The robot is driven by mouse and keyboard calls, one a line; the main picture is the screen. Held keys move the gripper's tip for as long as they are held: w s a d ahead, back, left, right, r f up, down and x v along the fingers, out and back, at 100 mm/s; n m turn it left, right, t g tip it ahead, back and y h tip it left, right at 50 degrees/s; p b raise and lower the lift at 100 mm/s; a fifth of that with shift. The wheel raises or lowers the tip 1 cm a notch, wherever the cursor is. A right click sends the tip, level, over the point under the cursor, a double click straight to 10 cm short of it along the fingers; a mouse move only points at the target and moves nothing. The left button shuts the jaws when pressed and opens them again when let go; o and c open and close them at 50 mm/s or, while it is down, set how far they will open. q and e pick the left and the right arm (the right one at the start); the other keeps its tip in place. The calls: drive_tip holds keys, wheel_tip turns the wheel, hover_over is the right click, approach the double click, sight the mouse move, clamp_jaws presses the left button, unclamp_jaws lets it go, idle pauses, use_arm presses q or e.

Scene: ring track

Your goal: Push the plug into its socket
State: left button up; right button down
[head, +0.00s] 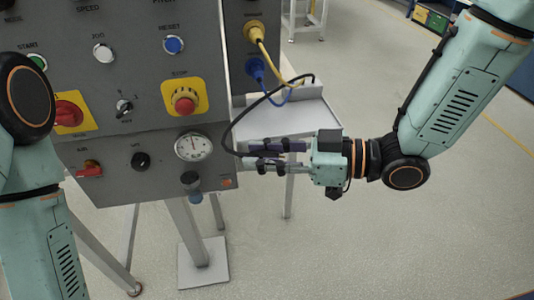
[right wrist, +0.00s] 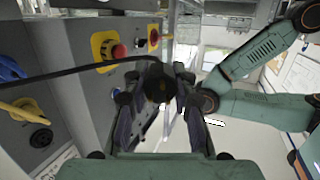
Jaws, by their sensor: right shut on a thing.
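My right gripper (head: 250,155) is shut on a black plug, beside the lower right edge of the grey control panel. In the right wrist view the dark plug (right wrist: 158,85) sits between the two fingers, and a black cable (right wrist: 95,70) runs from it to the left. In the head view the fingers largely hide the plug, and the cable (head: 232,122) loops up to the right. A round black socket-like fitting (right wrist: 41,138) shows on a grey panel face in the right wrist view, apart from the plug. I cannot tell whether it is the plug's socket. My left gripper is out of view.
A yellow connector (head: 254,30) and a blue connector (head: 256,67) with cables sit on the panel's right side. The front has a red stop button (head: 184,101), a gauge (head: 193,146) and several knobs. A small table (head: 300,115) stands behind.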

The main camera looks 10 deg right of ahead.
drive_tip(key=w+a+f+n+g+y, duration=0.1)
drive_tip(key=w+a+f+n+g, duration=0.3)
drive_tip(key=f+g, duration=0.1)
drive_tip(key=shift+n+g, duration=0.3)
drive_tip(key=shift+g, duration=0.4)
drive_tip(key=shift+s+d+n+g+h, duration=0.2)
drive_tip(key=shift+d+n+g, duration=0.3)
drive_tip(key=shift+n+g, duration=0.4)
drive_tip(key=shift+s+d+n+g+h, duration=0.15)
drive_tip(key=shift+d+n+g+h, duration=0.35)
drive_tip(key=shift+g, duration=0.65)
drive_tip(key=shift+s+d+n+g+h, duration=0.15)
drive_tip(key=shift+d+n+g, duration=0.35)
drive_tip(key=shift+n+g, duration=0.5)
